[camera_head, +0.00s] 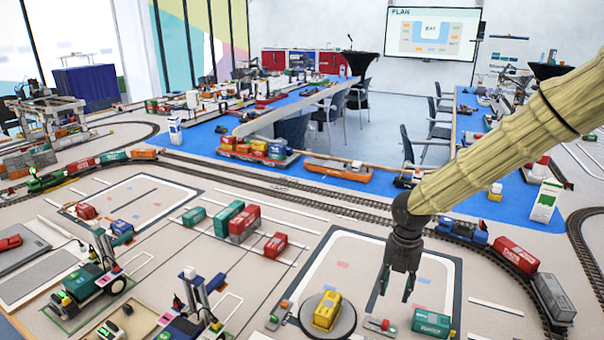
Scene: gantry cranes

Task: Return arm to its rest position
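My arm (500,137), in a tan ribbed sleeve, reaches in from the upper right. My gripper (396,294) hangs from it, pointing down over the marked bay (432,278) at the front right of the layout. Its two dark fingers are apart, and I see nothing between them. A yellow container (327,310) on a round dark disc (313,325) lies left of the gripper in the picture. A teal container (431,322) lies just below and right of the fingertips. I cannot tell the gripper's height above the surface.
A curved track with a red wagon (515,256) and a grey wagon (553,297) runs at right. Red and green containers (236,219) stand in the middle. Small cranes (192,290) stand at front left. A blue area with an orange boat (338,171) lies behind.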

